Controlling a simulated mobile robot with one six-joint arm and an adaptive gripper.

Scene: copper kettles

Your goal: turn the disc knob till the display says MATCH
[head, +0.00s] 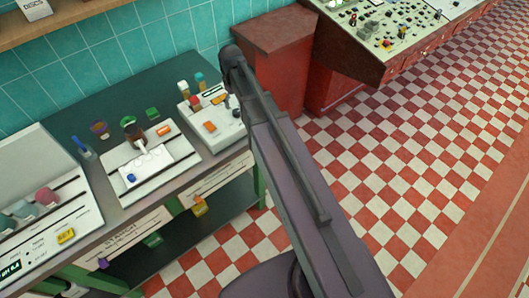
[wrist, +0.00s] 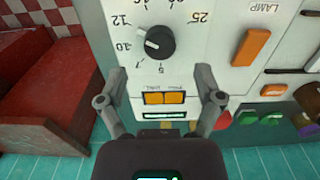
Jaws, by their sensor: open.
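The black disc knob (wrist: 160,42) is on the white panel in the wrist view, ringed by numbers such as 5, 7, 10, 12 and 25. Its white mark is on the left side, facing about the 10 and 12. A small lit greenish display (wrist: 165,116) lies below it, too small to read. My gripper (wrist: 160,82) is open and empty, its two fingers apart below the knob and either side of a split orange window (wrist: 164,98). In the head view the white instrument (head: 225,135) stands on the bench, partly hidden by my arm.
An orange LAMP switch (wrist: 251,47) is right of the knob. Red, green and brown items stand at the lower right. A red cabinet (head: 275,65) stands beside the bench (head: 105,75). Another white unit (head: 140,190) is left of the instrument.

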